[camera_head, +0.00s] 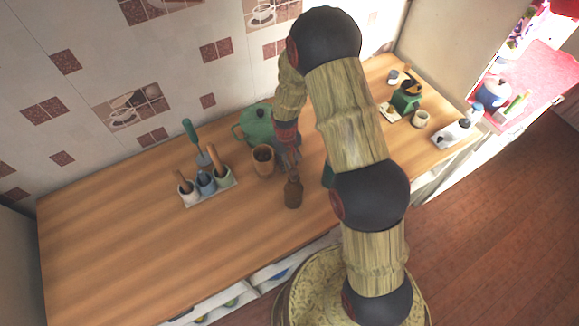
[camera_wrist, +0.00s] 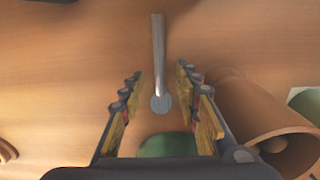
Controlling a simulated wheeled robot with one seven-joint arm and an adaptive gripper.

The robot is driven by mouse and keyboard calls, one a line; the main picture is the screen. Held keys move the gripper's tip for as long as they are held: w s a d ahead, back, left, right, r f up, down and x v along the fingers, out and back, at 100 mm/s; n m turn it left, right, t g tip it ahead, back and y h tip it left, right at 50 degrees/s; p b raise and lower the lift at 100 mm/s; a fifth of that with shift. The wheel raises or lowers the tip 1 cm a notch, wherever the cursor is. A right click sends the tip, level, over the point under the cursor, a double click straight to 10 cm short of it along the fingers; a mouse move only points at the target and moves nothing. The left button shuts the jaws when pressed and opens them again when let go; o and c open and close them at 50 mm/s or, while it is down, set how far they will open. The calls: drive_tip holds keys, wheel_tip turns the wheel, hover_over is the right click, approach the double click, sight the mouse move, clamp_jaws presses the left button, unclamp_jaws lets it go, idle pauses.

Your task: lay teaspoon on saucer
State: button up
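My gripper (camera_head: 289,158) hangs low over the wooden counter, between the terracotta cup and the brown bottle. In the wrist view its two fingers (camera_wrist: 159,76) are apart, with a slim grey piece (camera_wrist: 158,55) between them in the picture. That piece has a long handle and a rounded end, and looks like the teaspoon; I cannot tell whether the fingers touch it. In the head view I cannot make it out. A green round shape (camera_wrist: 168,146) shows partly at the bottom of the wrist view. I cannot identify a saucer for certain in either view.
A terracotta cup (camera_head: 263,160) stands close by and shows at the right of the wrist view (camera_wrist: 258,112). A brown bottle (camera_head: 293,192), a green pot (camera_head: 257,122) and a rack of utensil cups (camera_head: 208,188) are near. The counter's left part (camera_head: 110,235) is clear.

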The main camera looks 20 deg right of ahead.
drive_tip(key=shift+f, duration=0.3)
drive_tip(key=shift+c, duration=0.6)
clamp_jaws()
